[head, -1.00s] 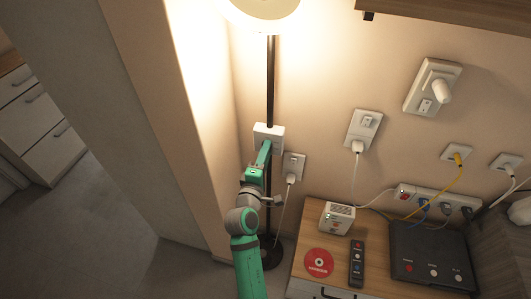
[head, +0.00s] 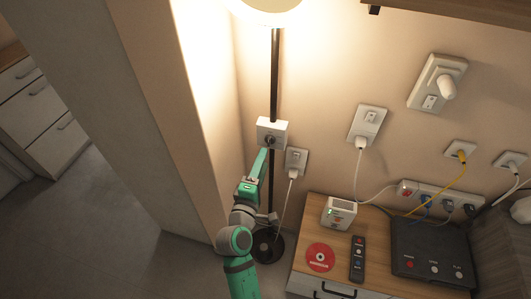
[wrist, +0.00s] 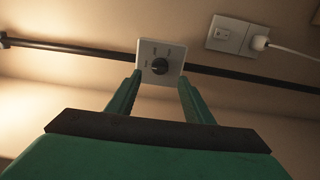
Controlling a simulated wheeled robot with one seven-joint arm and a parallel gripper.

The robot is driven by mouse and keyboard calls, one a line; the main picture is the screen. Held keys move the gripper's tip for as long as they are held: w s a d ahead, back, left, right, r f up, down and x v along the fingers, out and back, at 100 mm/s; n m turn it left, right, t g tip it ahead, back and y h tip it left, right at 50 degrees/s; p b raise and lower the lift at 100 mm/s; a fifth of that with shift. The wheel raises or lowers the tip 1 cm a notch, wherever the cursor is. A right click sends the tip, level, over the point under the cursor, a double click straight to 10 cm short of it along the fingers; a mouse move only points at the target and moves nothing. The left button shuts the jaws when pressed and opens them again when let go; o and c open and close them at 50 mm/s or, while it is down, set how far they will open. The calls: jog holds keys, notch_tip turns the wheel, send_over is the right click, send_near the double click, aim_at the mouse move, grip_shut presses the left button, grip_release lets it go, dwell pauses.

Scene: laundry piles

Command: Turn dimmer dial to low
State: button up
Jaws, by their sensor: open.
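The dimmer is a small white square box (head: 277,126) on the black pole of a lit floor lamp. Its round dark dial (head: 270,140) is in the box's lower middle and also shows in the wrist view (wrist: 160,67), with small markings around it too small to read. My gripper (head: 263,152) is just below the box in the head view. In the wrist view my gripper (wrist: 160,79) is open, one finger to each side of the dial. Nothing is between the fingers, and they look apart from the dial.
The lamp shade (head: 270,8) glows above. A wall plate with a plugged-in cable (head: 296,160) is close to the right. A wooden cabinet (head: 317,223) at lower right carries a white device, red disc, remote and router. A wall edge (head: 165,100) stands to the left.

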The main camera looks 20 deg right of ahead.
jog(key=shift+v, duration=1.85)
jog(key=shift+a+f, duration=0.1)
jog(key=s+a+f+m+y, duration=0.1)
jog(key=s+a+f+y, duration=0.4)
jog(key=s, duration=0.3)
jog(key=s+a+f+m+y, duration=0.1)
jog(key=s+a+f+y, duration=0.1)
jog(key=s+a+f, duration=0.45)
jog(key=s+a+r+m+y, duration=0.1)
jog(key=s+m, duration=0.3)
jog(key=s, duration=0.6)
jog(key=s+a+r+m+y, duration=0.1)
jog(key=s+m, duration=0.4)
jog(key=s, duration=0.6)
jog(key=shift+s+r+y, duration=0.25)
jog(key=shift+r+y, duration=0.25)
jog(key=shift+r, duration=0.3)
